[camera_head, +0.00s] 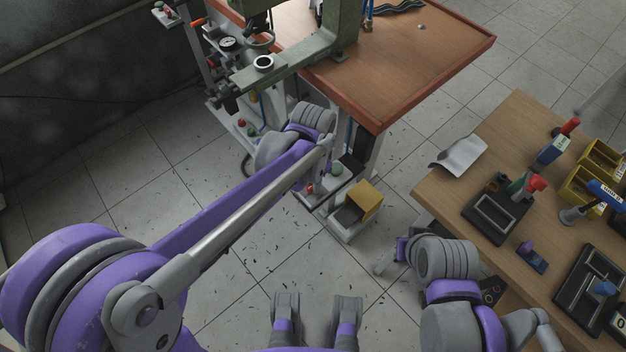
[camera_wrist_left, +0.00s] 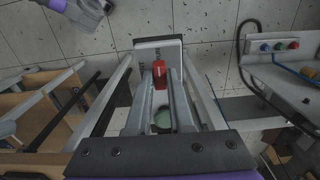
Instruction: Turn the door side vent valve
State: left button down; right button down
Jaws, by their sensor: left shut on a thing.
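In the left wrist view a red handle (camera_wrist_left: 160,74), which I take to be the vent valve, sits between the tips of my left gripper (camera_wrist_left: 160,84). The gripper is shut on it. A pale block (camera_wrist_left: 158,44) stands just beyond the handle. A round green part (camera_wrist_left: 163,118) shows lower down between the fingers. In the head view my left arm reaches down beside the machine's red-brown table, and its wrist largely hides the grip. My right gripper (camera_head: 391,262) is low beside the wooden bench; its jaw opening is unclear.
The machine table (camera_head: 420,75) carries a green press frame (camera_head: 300,62). A yellow-topped pedal box (camera_head: 364,202) is on the floor below. The wooden bench (camera_head: 455,190) at right holds fixtures, yellow bins and tools. Coloured buttons (camera_wrist_left: 279,46) show at right in the wrist view.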

dwell(0.3)
pick_arm(q)
jog(key=c, duration=0.8)
grip_release()
jog(key=shift+r, duration=0.1)
notch_tip(320, 180, up, 11)
jog(key=p, duration=0.1)
jog(key=shift+p, duration=0.35)
jog(key=shift+a, duration=0.1)
jog(key=s+a+r+n+t+p, duration=0.2)
jog(key=s+a+n+t+p, duration=0.3)
jog(key=s+a, duration=0.7)
jog(key=a+n+p, duration=0.2)
jog(key=n, duration=0.2)
jog(key=shift+s+a+p, duration=0.35)
jog(key=shift+a+p, duration=0.05)
